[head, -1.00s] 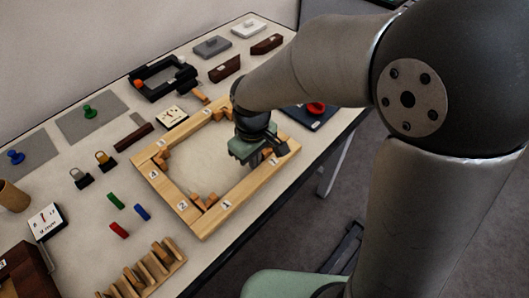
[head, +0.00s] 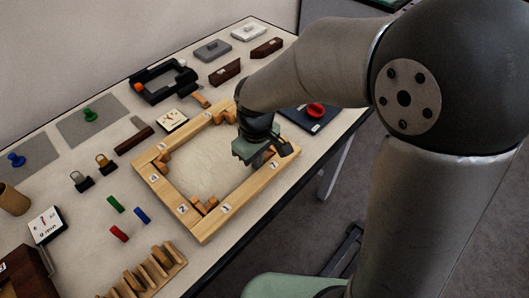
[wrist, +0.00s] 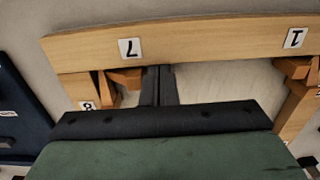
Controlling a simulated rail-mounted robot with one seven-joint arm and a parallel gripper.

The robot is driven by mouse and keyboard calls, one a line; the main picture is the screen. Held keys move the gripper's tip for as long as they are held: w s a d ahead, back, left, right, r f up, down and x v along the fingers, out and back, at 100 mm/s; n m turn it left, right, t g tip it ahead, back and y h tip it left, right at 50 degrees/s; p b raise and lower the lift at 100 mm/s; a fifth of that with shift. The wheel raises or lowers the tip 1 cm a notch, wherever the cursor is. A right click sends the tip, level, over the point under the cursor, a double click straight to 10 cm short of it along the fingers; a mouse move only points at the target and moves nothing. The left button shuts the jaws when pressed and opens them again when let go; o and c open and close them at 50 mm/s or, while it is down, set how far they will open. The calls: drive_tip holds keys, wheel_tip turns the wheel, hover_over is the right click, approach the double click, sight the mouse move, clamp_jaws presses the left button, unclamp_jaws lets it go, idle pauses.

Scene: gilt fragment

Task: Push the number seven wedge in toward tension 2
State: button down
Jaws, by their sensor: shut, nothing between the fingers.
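A light wooden frame (head: 248,190) with number labels lies on the table, with small orange-brown wedges in its corners. In the wrist view, the label 7 (wrist: 130,47) is on the upper frame bar (wrist: 210,42). A wedge (wrist: 125,78) lies against that bar's inner side, just below the label. My gripper (wrist: 160,82) is shut and empty, its fingertips close to the bar and just right of this wedge; I cannot tell if they touch it. In the head view my gripper (head: 272,155) is over the frame's right corner, where it hides the wedges.
Wedges (head: 205,204) sit in the near corner. Two white dial cards (head: 172,120) (head: 45,224) stand outside the frame, too small to read. A wooden rack (head: 150,272), coloured blocks and padlocks are at left. A dark blue pad with a red knob (head: 315,111) is beyond my gripper. The frame's middle is clear.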

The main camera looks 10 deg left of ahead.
drive_tip(key=shift+w+d, duration=0.6)
drive_tip(key=shift+w, duration=0.2)
idle(0.5)
drive_tip(key=shift+r, duration=0.1)
drive_tip(key=shift+s+a+r+p, duration=0.1)
drive_tip(key=shift+s+r+p, duration=0.05)
drive_tip(key=shift+r+p, duration=0.6)
drive_tip(key=shift+s+a+r+p, duration=0.15)
drive_tip(key=shift+r+p, duration=0.4)
drive_tip(key=shift+r, duration=0.35)
drive_tip(key=shift+s+a+r+p, duration=0.1)
drive_tip(key=shift+s+r+p, duration=0.05)
drive_tip(key=shift+r+p, duration=0.6)
drive_tip(key=s+d+r+m, duration=0.2)
drive_tip(key=s+d+m, duration=0.3)
drive_tip(key=d, duration=0.5)
drive_tip(key=s+d+r+m, duration=0.3)
drive_tip(key=s+d+m, duration=0.2)
drive_tip(key=d, duration=0.5)
drive_tip(key=shift+s+d, duration=0.35)
drive_tip(key=shift+s, duration=0.8)
